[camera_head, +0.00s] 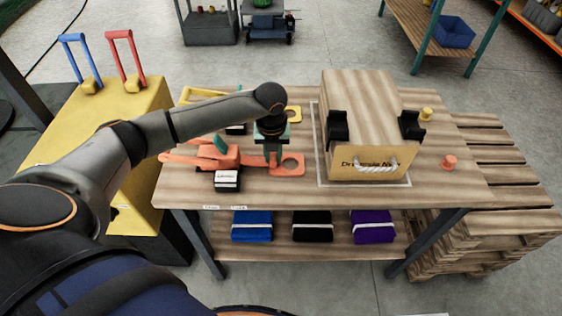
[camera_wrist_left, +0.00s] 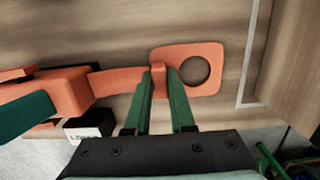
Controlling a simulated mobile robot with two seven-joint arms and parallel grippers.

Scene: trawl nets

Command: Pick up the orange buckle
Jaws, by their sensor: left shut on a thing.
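The orange buckle (camera_head: 220,157) lies on the wooden table, left of the wooden box. Its flat plate with a round hole (camera_head: 291,164) is at its right end. In the left wrist view the orange buckle (camera_wrist_left: 205,52) shows the holed plate, a strap-like arm and a thicker body at left. My left gripper (camera_head: 273,160) points down at the plate. In the left wrist view its green fingers (camera_wrist_left: 160,78) are shut on a small raised orange tab beside the hole. The buckle appears to rest on the table. My right gripper is not in view.
The wooden box (camera_head: 365,95) with black brackets and a rope handle stands right of the buckle. A black block with a white label (camera_head: 227,181) sits by the buckle's body. A yellow piece (camera_head: 294,114) lies behind. An orange knob (camera_head: 449,162) stands at right.

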